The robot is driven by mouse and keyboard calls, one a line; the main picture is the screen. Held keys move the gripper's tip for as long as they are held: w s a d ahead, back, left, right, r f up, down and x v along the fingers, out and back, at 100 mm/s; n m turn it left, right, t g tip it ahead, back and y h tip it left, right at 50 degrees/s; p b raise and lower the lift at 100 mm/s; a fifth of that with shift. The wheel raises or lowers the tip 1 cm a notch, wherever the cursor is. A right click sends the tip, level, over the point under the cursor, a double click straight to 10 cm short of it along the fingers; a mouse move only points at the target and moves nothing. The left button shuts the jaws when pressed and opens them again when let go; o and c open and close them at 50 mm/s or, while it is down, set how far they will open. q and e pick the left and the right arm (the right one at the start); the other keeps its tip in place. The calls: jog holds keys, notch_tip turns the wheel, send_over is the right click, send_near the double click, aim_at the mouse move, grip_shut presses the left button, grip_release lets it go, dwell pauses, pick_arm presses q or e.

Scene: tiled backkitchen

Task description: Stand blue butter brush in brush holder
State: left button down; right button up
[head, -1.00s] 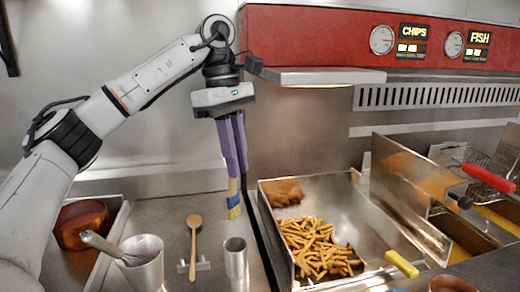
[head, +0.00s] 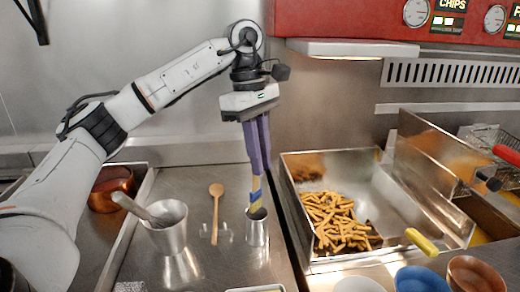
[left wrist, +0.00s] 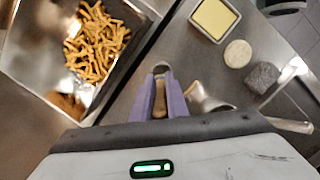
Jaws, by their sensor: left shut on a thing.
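The blue butter brush (head: 255,190) hangs upright, its wooden handle up and its blue-banded end down. My left gripper (head: 258,165) has purple fingers shut on the handle. The brush holder (head: 257,229) is a small metal cup standing on the counter, right below. The brush's lower end is at the cup's mouth; I cannot tell how far inside it reaches. In the left wrist view, the wooden handle (left wrist: 159,104) shows between the fingers (left wrist: 160,98). My right gripper is not in view.
A wooden spoon (head: 215,212) lies left of the holder, and a metal jug (head: 168,236) with a utensil stands farther left. A steel tray (head: 300,225) of chips is to the right. The left wrist view shows a butter dish (left wrist: 214,19).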

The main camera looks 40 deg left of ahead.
pick_arm(q)
notch_tip(320, 180, down, 6)
jog(key=b, duration=0.3)
dwell(0.3)
jog(key=c, duration=1.7)
grip_release()
jog(key=shift+o, duration=0.2)
jog(key=r+p, duration=0.1)
jog(key=r, duration=0.2)
jog(key=a+r+p, duration=0.1)
jog(key=r, duration=0.2)
jog(key=r+p, duration=0.1)
jog(key=r, duration=0.2)
jog(key=shift+a+r, duration=0.15)
jog(key=shift+a, duration=0.05)
jog(key=shift+a+r, duration=0.15)
jog(key=shift+r, duration=0.35)
jog(key=shift+s, duration=0.1)
